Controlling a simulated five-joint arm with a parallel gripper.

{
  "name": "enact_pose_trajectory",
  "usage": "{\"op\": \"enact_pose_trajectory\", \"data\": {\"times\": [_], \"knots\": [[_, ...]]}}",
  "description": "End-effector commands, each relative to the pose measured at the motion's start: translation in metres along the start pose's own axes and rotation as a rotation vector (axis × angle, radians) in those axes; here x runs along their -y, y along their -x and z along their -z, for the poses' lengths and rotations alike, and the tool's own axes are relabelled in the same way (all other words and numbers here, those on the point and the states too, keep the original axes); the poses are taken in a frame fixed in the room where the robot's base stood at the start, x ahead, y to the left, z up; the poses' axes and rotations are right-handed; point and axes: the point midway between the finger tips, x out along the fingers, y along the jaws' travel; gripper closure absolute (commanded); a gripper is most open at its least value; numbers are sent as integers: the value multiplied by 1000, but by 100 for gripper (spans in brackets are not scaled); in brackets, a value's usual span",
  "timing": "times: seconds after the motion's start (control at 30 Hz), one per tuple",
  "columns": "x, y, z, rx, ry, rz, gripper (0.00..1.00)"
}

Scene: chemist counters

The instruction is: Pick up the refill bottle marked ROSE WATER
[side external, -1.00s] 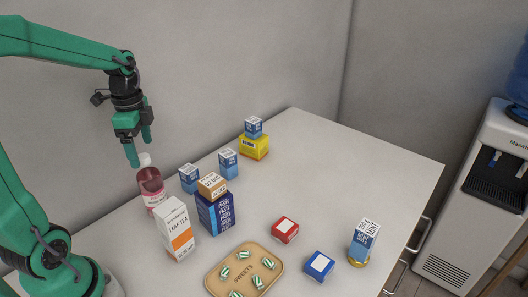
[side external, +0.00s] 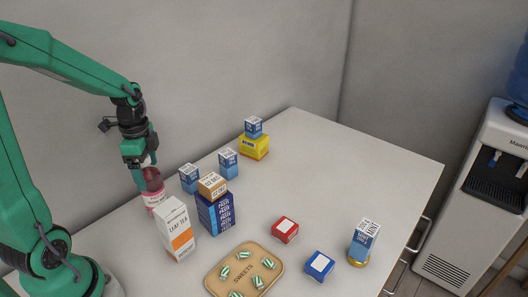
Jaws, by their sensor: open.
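The refill bottle (side external: 152,193) is pink-red with a pale label, and stands upright at the back left of the counter. Its label is too small to read here. My gripper (side external: 146,178) points down over the bottle with its fingers around the bottle's upper part. The white cap is mostly hidden by the gripper. The jaws are open, one finger showing at the bottle's left side. I cannot tell whether the fingers touch it.
A LEAF TEA carton (side external: 176,230) stands just in front of the bottle. A dark blue box (side external: 216,214) and a small blue box (side external: 189,178) stand to its right. A SWEETS tray (side external: 216,278) lies in front. The counter's back right is clear.

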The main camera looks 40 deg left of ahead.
Motion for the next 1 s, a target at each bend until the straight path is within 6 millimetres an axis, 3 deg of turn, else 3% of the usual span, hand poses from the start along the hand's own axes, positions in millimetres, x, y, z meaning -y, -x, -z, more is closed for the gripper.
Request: {"op": "enact_pose_trajectory", "data": {"times": [0.6, 1.0], "knots": [[0, -6, 0, 0, 0, 1, 18], [0, -6, 0, 0, 0, 1, 97]]}}
